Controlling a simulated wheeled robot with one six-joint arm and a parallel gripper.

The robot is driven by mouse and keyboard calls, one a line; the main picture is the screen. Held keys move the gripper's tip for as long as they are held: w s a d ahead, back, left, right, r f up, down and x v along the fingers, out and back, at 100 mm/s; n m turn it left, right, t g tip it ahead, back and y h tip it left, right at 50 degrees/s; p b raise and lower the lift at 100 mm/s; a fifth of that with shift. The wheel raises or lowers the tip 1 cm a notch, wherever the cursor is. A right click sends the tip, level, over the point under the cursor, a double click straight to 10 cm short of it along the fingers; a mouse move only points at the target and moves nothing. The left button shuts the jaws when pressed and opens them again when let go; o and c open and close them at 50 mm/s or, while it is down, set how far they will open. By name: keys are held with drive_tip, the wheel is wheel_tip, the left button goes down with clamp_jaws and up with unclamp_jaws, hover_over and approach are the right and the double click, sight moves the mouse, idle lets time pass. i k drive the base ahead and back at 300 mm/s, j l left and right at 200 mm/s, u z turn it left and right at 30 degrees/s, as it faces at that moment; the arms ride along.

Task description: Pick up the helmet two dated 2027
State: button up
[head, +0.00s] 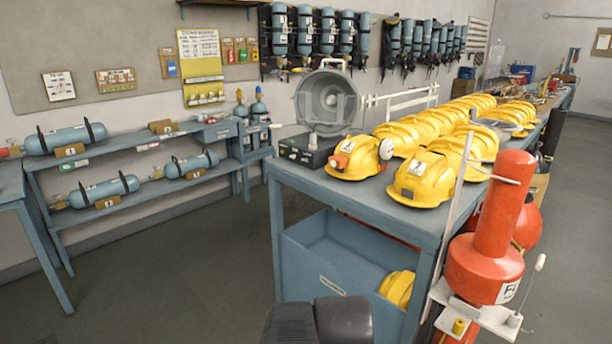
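Yellow helmets stand in rows on the blue-grey workbench (262,168). The front right helmet (425,185) carries a white label whose mark looks like a 2. No date is readable on it. The front left helmet (352,165) has a headlamp and a small label that is hard to read. More yellow helmets (405,138) stand behind these two. My gripper (318,318) is a dark shape at the bottom edge, in front of the bench and apart from the helmets. Its fingertips are not clear, so I cannot tell whether it is open or shut.
A red cylinder device (490,235) stands at the bench's right front corner. A blue bin (335,262) and another yellow helmet (398,288) are below the benchtop. A grey lamp-like device (325,100) stands at the left corner. The floor (170,270) to the left is clear.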

sight(426, 181)
drive_tip(key=z, duration=0.95)
